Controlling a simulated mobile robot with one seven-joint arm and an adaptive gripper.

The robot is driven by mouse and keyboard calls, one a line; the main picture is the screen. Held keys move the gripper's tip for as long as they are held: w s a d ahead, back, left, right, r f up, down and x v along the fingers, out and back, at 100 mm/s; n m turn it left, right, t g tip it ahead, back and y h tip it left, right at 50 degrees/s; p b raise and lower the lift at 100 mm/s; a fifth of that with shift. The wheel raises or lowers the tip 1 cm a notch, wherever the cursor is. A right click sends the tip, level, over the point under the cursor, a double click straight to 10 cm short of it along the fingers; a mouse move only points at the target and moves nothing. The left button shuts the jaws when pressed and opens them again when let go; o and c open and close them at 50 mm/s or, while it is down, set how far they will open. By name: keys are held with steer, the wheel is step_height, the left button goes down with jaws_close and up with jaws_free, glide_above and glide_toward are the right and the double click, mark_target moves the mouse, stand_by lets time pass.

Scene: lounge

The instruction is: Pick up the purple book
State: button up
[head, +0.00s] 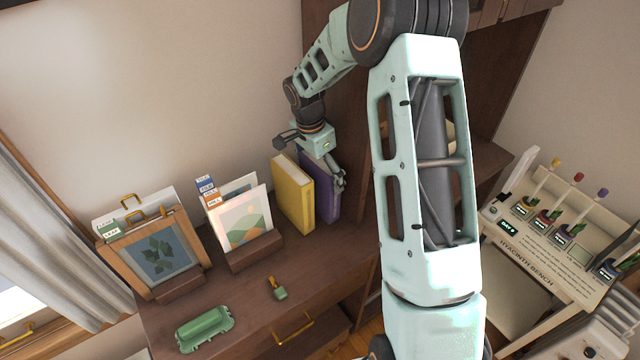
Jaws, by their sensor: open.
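The purple book (324,190) stands upright on the brown cabinet top, just right of a yellow book (293,194). My gripper (337,178) points down at the purple book's top and right side. The gripper's jaws are open. One finger shows against the right part of the purple book; the other finger is hidden, so I cannot tell whether it touches the book. My arm hides what lies right of the book.
Left of the books are a card holder with a landscape picture (243,222) and a framed leaf print (160,256). A green tray (205,328) and a small green-and-orange item (277,289) lie in front. A tall brown shelf panel (345,120) rises behind my gripper.

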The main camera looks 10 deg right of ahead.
steer(key=shift+c, duration=0.6)
steer(key=c, duration=1)
steer(key=shift+c, duration=0.7)
steer(key=shift+w+r, duration=0.1)
